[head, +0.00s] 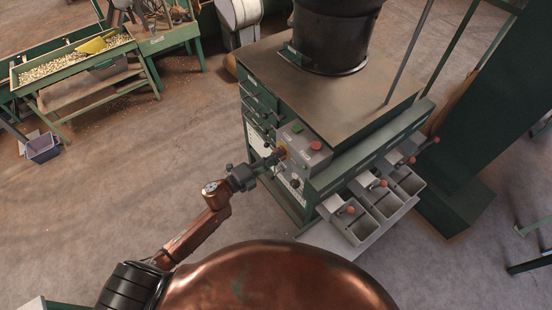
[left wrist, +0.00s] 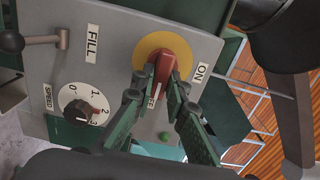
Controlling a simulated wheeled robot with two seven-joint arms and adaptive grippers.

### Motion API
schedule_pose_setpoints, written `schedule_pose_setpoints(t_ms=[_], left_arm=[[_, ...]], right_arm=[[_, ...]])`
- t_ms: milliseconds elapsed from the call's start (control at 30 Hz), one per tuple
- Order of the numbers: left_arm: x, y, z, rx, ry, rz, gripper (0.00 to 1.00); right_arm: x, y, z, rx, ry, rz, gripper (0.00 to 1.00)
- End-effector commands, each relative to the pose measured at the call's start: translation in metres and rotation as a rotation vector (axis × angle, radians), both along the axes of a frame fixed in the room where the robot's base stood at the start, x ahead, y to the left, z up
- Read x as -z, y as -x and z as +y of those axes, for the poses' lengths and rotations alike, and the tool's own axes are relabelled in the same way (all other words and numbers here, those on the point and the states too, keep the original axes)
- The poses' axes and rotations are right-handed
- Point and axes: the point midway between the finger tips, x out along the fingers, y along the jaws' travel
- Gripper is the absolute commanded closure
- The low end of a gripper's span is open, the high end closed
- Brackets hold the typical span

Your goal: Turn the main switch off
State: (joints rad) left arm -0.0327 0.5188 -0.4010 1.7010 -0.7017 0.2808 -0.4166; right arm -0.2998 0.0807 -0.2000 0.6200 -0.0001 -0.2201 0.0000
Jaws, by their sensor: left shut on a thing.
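The main switch is a red rotary handle (left wrist: 166,66) on a yellow disc (left wrist: 147,47), on a grey control panel (left wrist: 118,62). My left gripper (left wrist: 158,92) has one finger on each side of the handle and is shut on it. An ON label (left wrist: 199,72) sits to the right of the disc in the left wrist view. A label under the handle is mostly hidden by the fingers. In the head view my left gripper (head: 274,158) reaches the panel's front from the left and covers most of the switch. My right gripper is not in view.
A speed dial (left wrist: 85,107) and a FILL lever (left wrist: 40,40) are close beside the switch. Green (head: 298,128) and red (head: 316,145) buttons sit on the panel top. Grey bins (head: 356,222) with orange-knobbed levers stand to the right.

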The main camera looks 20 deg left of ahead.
Motion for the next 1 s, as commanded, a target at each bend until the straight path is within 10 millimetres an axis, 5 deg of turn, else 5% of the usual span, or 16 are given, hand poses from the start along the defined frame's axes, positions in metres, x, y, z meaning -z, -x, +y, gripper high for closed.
schedule_pose_setpoints(t_ms=[533,567,700,1000], left_arm=[[0.0008,0.0,0.0003,0.0,-0.021,-0.014,1.0],[0.0008,0.0,0.0003,0.0,-0.021,-0.014,0.85],[0.0007,0.0001,0.0002,0.0,-0.019,-0.013,0.75],[0.0004,0.0001,0.0002,0.0,-0.018,-0.013,0.7]], right_arm=[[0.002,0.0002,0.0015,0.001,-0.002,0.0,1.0],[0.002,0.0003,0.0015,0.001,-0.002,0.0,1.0],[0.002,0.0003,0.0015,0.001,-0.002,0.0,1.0],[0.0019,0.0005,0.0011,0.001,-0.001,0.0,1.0]])
